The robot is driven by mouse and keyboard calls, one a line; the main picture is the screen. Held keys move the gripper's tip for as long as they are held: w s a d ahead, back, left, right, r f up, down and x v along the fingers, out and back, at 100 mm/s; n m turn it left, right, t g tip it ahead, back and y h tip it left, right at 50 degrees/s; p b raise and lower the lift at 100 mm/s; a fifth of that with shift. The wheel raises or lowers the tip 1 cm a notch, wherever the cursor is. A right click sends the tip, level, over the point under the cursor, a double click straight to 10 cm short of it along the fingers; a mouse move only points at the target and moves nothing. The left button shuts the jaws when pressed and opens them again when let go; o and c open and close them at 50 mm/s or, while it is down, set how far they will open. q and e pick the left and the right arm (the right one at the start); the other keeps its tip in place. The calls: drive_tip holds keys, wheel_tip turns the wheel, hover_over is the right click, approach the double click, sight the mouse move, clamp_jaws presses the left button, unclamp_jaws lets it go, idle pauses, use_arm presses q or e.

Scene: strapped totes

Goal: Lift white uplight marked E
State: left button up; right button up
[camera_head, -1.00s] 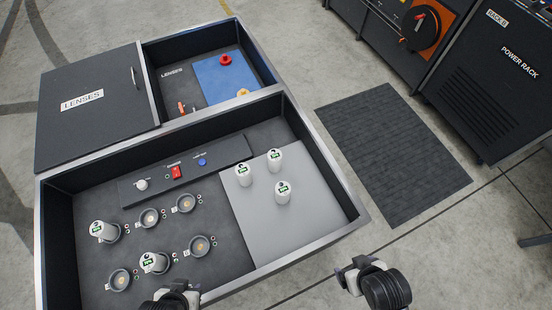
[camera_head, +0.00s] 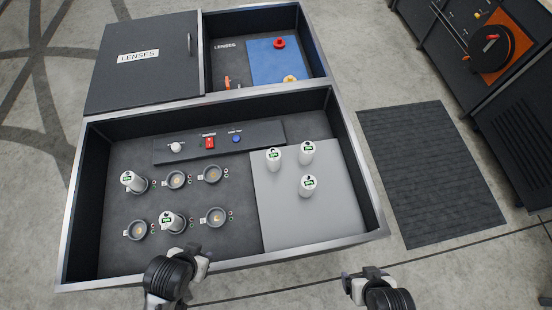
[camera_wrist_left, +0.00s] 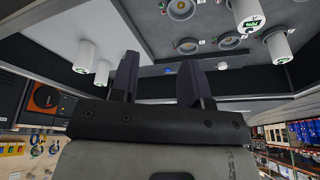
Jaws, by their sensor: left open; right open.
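Several white uplights with green-marked labels stand in the near tote (camera_head: 225,265); the letters are too small to read, so I cannot tell which is E. Two stand in sockets at the left: one in the upper row (camera_head: 131,181), one in the lower row (camera_head: 171,220). Three stand on the grey panel at the right: left (camera_head: 273,161), back (camera_head: 306,153), front (camera_head: 307,187). My left gripper (camera_head: 196,264) is at the tote's front edge, below the lower socketed uplight; its open, empty fingers show in the left wrist view (camera_wrist_left: 157,76). My right gripper (camera_head: 366,278) is open and empty outside the front-right corner.
Several empty round sockets (camera_head: 211,173) sit among the socketed uplights. A control strip (camera_head: 265,138) with a red switch lies behind them. The tote's raised walls surround everything. Behind is a lenses compartment with a lid (camera_head: 140,75). A dark mat (camera_head: 430,170) lies right.

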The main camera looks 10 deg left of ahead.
use_arm(q)
drive_tip(key=shift+o, duration=0.3)
drive_tip(key=shift+a, duration=0.15)
drive_tip(key=o, duration=0.8)
drive_tip(key=shift+o, duration=0.2)
